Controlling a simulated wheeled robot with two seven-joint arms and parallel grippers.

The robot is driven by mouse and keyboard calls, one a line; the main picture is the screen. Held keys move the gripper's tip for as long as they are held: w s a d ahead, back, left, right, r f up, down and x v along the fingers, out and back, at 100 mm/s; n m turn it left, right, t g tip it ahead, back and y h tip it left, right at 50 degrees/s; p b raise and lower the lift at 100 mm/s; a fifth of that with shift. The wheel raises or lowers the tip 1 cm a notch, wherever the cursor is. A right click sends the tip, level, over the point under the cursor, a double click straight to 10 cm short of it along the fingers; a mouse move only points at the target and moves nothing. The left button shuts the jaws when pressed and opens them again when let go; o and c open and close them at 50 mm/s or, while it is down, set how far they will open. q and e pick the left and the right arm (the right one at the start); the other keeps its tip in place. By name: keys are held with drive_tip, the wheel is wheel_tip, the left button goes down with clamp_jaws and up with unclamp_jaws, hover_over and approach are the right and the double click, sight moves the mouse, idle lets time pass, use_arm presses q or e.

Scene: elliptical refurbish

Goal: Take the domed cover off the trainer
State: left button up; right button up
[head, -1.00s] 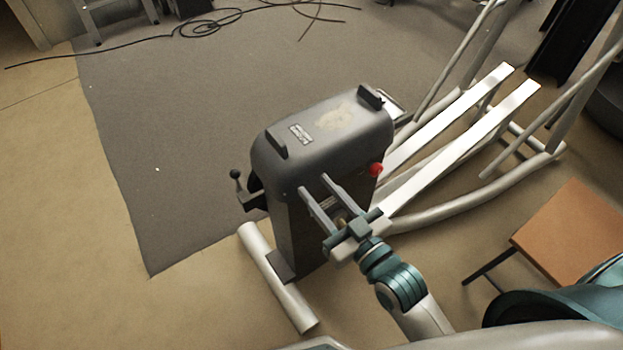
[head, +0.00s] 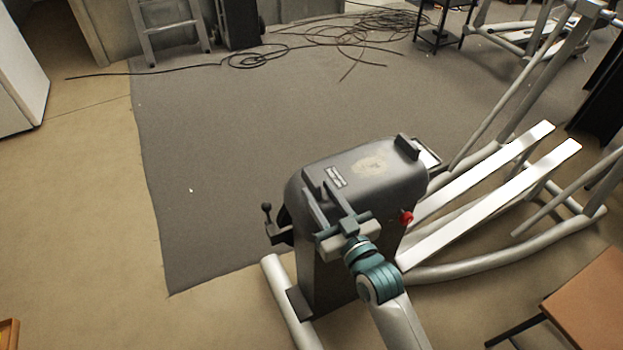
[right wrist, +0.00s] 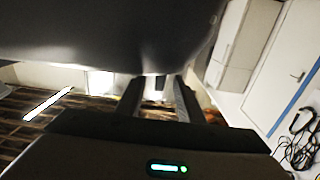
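The domed cover (head: 372,178) is a dark grey rounded housing top with a label and a worn patch, seated on the trainer's dark body (head: 330,270). It has a raised black handle at each end; the far handle (head: 407,147) is clear to see. My right gripper (head: 318,185) overlaps the near-left handle in the head view, so I cannot tell whether it touches. Its two fingers are apart. In the right wrist view, the fingers (right wrist: 158,88) are spread with nothing clearly between them, and the dark cover (right wrist: 110,35) fills the top. My left gripper is out of view.
A red knob (head: 406,217) sits on the trainer's right side and a black lever (head: 267,212) on its left. White rails (head: 490,205) extend right. An orange-topped table (head: 590,305) stands at lower right.

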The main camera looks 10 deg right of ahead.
sight(311, 182)
drive_tip(key=shift+x, duration=2.4)
clamp_jaws()
